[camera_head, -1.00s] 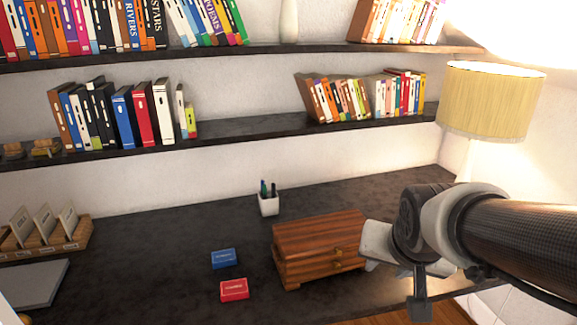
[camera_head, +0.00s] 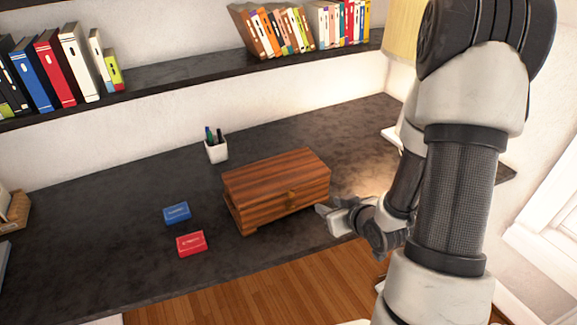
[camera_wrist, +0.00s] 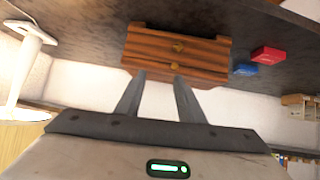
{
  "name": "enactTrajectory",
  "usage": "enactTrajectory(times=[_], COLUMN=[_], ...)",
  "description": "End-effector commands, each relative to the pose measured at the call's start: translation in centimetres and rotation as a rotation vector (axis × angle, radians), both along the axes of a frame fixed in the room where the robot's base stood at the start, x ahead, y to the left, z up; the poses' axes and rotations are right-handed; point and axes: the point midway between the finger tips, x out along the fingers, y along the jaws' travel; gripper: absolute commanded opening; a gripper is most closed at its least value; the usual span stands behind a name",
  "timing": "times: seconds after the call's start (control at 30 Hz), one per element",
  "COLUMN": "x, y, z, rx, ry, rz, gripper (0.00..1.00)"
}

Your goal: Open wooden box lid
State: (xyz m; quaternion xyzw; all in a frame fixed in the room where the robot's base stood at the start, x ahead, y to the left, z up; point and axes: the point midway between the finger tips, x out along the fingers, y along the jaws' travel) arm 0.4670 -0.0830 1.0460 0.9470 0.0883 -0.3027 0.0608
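The wooden box (camera_head: 262,204) stands on the dark desk with its lid (camera_head: 275,173) closed. A small brass-coloured clasp (camera_head: 291,196) is on its front. The box also shows in the wrist view (camera_wrist: 150,46), upside down, with the clasp (camera_wrist: 177,46) facing the camera. My gripper (camera_head: 322,215) is at the right front of the box, near its corner, apart from the clasp. In the wrist view my gripper (camera_wrist: 158,80) has its two fingers spread with an empty gap, pointing toward the box. Whether a fingertip touches the box is hard to tell.
A blue card box (camera_head: 177,213) and a red card box (camera_head: 191,244) lie left of the wooden box. A white pen cup (camera_head: 216,150) stands behind it. A shelf with books (camera_head: 180,83) runs above.

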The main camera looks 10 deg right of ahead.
Motion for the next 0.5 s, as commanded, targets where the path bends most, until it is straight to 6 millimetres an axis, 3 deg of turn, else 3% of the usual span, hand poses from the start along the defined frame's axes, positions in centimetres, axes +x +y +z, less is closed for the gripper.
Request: enactTrajectory(times=[0.03,0.1,0.3,0.5], x=[-0.6,-1.0,-1.9,-1.3], y=[0.7,1.8,3.3,3.6], z=[-1.3,-1.9,-2.2,-2.8], rx=[0.028,0.059,0.115,0.118], ry=[-0.025,-0.085,-0.193,-0.212], rz=[0.031,0.071,0.112,0.119], gripper=[0.35,0.35,0.35,0.35])
